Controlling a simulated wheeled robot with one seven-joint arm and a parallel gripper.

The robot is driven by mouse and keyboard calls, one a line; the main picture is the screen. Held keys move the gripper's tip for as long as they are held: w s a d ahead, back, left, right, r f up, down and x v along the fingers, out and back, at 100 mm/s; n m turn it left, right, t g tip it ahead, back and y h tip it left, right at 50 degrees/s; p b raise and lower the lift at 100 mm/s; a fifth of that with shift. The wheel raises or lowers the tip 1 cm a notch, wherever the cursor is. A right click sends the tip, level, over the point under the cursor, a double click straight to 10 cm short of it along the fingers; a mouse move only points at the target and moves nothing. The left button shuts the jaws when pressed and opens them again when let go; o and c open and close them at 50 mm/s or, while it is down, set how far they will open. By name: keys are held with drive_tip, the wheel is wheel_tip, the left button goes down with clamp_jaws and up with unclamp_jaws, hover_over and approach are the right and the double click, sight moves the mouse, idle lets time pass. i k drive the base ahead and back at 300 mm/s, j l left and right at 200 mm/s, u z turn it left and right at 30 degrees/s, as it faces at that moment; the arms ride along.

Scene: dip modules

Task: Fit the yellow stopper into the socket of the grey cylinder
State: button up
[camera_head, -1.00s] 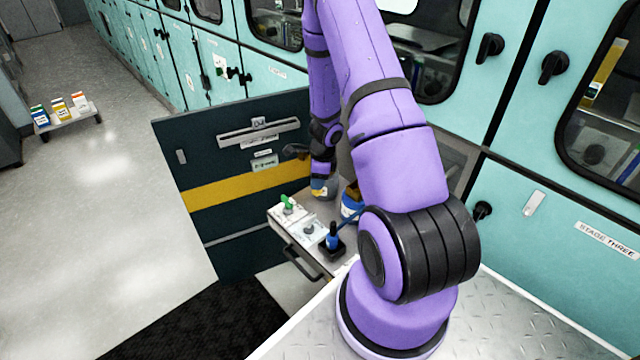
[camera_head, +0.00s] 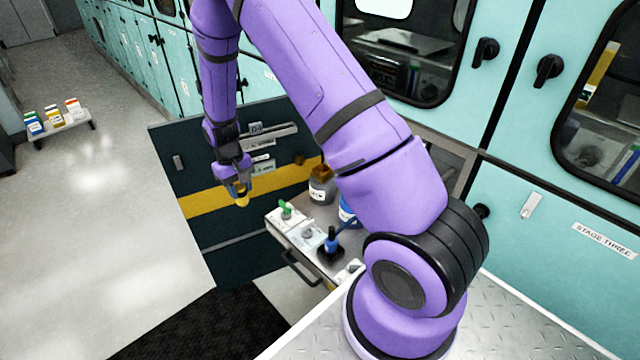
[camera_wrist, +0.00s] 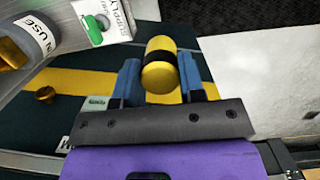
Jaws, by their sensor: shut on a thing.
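My gripper (camera_head: 238,188) is shut on the yellow stopper (camera_head: 241,200), in front of the dark panel with the yellow stripe. In the wrist view the stopper (camera_wrist: 159,74) is a rounded yellow piece with a black band, between the blue fingers of my gripper (camera_wrist: 160,80). The grey cylinder (camera_head: 320,192) appears to be the labelled grey vessel at the back of the drawer top, right of my gripper and apart from it. An amber-brown piece shows at its top. In the wrist view a grey vessel labelled "IN USE" (camera_wrist: 50,38) is cut off at upper left. I cannot make out its socket.
The drawer top carries a white block with a green plug (camera_head: 285,210), a pale unit with a grey knob (camera_head: 308,233) and a blue plug on a black base (camera_head: 332,243). A blue container (camera_head: 346,211) is partly behind my arm. Open floor lies left of the dark panel (camera_head: 215,235).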

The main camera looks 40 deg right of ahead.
sight(323, 176)
drive_tip(key=j+z, duration=0.15)
drive_tip(key=z, duration=0.35)
drive_tip(key=j+z, duration=0.15)
drive_tip(key=z, duration=0.35)
drive_tip(key=i, duration=0.15)
drive_tip(key=j+u, duration=0.35)
